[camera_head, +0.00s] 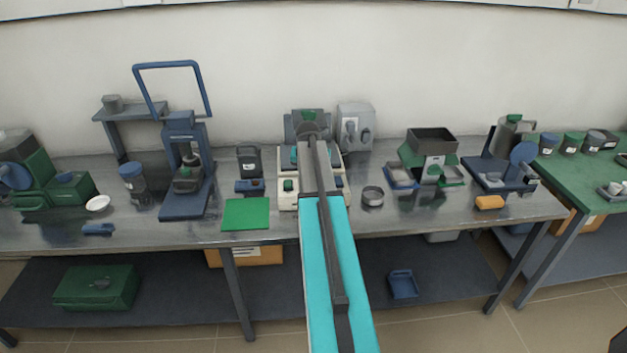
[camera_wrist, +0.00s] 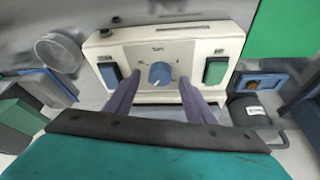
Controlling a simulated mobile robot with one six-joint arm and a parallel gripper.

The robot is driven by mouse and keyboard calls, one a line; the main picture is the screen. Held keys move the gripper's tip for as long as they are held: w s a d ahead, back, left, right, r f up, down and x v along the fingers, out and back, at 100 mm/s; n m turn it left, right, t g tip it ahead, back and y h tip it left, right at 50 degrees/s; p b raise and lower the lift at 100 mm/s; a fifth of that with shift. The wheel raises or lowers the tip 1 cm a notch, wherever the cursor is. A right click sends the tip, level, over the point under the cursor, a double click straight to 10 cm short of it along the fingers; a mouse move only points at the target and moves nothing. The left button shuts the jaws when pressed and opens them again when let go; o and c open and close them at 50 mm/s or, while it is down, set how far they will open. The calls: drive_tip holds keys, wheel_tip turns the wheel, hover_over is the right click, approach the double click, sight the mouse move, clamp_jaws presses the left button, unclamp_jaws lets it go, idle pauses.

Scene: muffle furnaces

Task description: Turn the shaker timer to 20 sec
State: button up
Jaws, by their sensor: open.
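The shaker is a cream box (camera_head: 284,201) in the middle of the bench, partly hidden by my arm in the head view. In the wrist view its front panel (camera_wrist: 205,47) faces me. The blue round timer knob (camera_wrist: 159,74) sits mid-panel under a small label, with dial marks too small to read. A blue switch (camera_wrist: 109,75) is left of it and a green switch (camera_wrist: 215,71) right of it. My gripper (camera_wrist: 159,80) is open, its two dark fingers on either side of the knob. Whether they touch it, I cannot tell. My arm hides the knob in the head view.
A green mat (camera_head: 246,214) and a dark bottle (camera_head: 249,162) are left of the shaker. A round sieve (camera_head: 372,195) is close on its right. A grey socket box (camera_head: 356,125) stands behind. Other equipment fills both bench sides.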

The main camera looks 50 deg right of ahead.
drive_tip(key=b+v, duration=0.2)
drive_tip(key=v, duration=1)
drive_tip(key=shift+b, duration=0.3)
drive_tip(key=shift+s, duration=0.1)
